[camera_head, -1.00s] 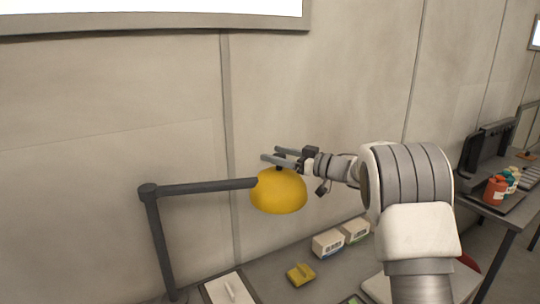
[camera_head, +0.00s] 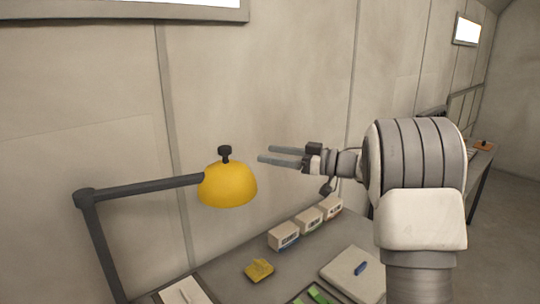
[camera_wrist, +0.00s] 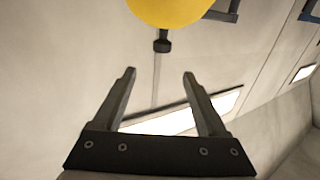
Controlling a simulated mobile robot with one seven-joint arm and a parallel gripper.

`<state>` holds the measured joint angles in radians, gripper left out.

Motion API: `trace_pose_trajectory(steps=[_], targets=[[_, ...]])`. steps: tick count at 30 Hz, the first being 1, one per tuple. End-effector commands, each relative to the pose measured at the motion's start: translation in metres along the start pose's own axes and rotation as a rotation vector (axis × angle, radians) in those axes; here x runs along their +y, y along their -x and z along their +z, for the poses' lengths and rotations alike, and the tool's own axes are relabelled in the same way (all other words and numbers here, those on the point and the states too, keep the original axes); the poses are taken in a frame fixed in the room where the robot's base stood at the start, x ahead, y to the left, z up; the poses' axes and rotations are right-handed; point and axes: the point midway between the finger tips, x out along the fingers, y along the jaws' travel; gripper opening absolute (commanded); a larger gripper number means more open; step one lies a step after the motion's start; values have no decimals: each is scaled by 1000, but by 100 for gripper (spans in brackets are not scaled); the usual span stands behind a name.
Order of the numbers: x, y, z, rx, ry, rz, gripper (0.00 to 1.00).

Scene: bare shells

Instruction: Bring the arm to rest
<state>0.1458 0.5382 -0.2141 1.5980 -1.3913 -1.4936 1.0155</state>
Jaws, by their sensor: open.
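My gripper (camera_head: 265,154) is open and empty, held in the air above the desk in the head view. Its two fingers point left. In the wrist view my gripper (camera_wrist: 160,75) shows both fingers spread, with nothing between them. The rest of my arm fills the right middle of the head view. The yellow lamp shade (camera_head: 228,186) is left of and a little below the fingertips in the head view. In the wrist view the yellow shade (camera_wrist: 170,10) and its dark knob are at the top, beyond the fingertips. A gap shows between fingers and lamp in the head view.
The lamp's dark arm (camera_head: 140,190) stands at the left. On the desk (camera_head: 235,288) are white boxes (camera_head: 284,236), a yellow object (camera_head: 259,270), and a pale slab (camera_head: 350,278) with a blue item (camera_head: 361,268). Another table (camera_head: 478,178) is at the far right.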

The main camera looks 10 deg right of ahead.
Motion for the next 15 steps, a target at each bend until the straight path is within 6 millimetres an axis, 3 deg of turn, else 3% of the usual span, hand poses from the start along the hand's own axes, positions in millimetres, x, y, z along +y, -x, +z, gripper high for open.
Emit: trace_pose_trajectory(steps=[5, 8, 15], targets=[[1, 0, -3, 2, 8, 14, 75], [6, -1, -16, 11, 41, 84, 75], [29, 20, -75, 19, 152, 479, 75]])
